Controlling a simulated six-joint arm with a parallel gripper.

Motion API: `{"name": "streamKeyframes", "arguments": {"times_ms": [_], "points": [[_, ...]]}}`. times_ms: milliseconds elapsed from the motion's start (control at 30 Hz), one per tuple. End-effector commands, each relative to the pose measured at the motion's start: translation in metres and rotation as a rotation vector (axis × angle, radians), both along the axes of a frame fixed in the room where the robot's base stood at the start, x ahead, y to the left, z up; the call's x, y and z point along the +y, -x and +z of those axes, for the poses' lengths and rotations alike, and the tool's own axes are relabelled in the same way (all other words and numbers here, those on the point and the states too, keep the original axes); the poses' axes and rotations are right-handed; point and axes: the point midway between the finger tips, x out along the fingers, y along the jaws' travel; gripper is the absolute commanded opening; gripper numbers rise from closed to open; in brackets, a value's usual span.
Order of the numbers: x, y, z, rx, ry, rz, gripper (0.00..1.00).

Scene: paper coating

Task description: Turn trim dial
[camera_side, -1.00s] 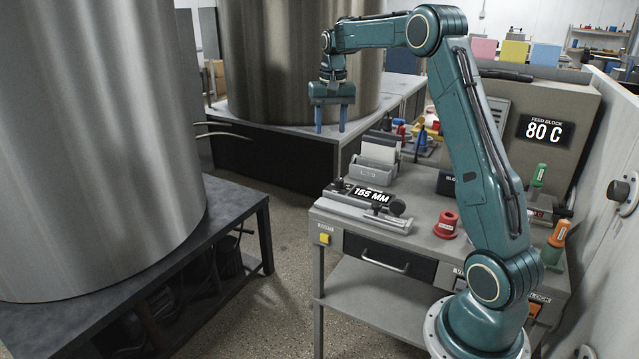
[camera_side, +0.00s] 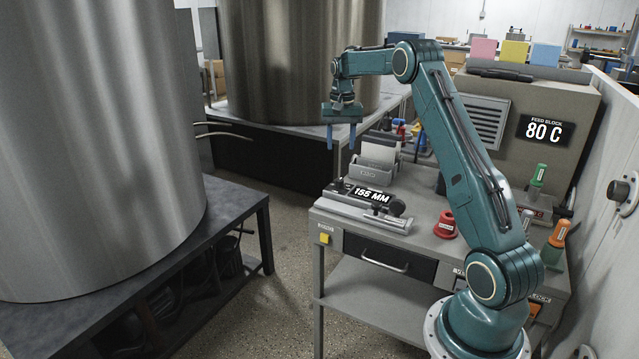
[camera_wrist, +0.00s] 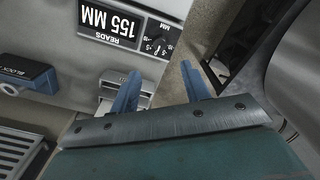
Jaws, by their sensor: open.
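My gripper (camera_side: 341,148) is open and empty, its two blue fingers pointing down, in the air behind and left of the bench-top gauge. The gauge bears a black display (camera_side: 366,194) reading 155 MM; it shows upside down in the wrist view (camera_wrist: 107,22). In the wrist view a small dial face (camera_wrist: 157,45) with tick marks and "MM" lies beside the display, just beyond my fingertips (camera_wrist: 160,70). I cannot tell which of these is the trim dial. My gripper touches nothing.
A grey holder with white cards (camera_side: 376,160) stands behind the gauge. A red cup-like piece (camera_side: 446,224) stands to its right. Green (camera_side: 538,178) and orange-topped (camera_side: 557,236) handles stand at the bench's right. Large metal rolls (camera_side: 90,140) fill the left.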

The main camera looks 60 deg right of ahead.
Motion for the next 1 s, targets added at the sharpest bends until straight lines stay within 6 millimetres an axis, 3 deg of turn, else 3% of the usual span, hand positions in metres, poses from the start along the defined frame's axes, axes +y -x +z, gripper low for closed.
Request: {"name": "streamKeyframes", "arguments": {"times_ms": [700,1000], "points": [[0.001,0.001,-0.103,0.002,-0.002,0.000,0.46],[0.000,0.000,-0.120,0.000,0.000,0.000,0.46]]}}
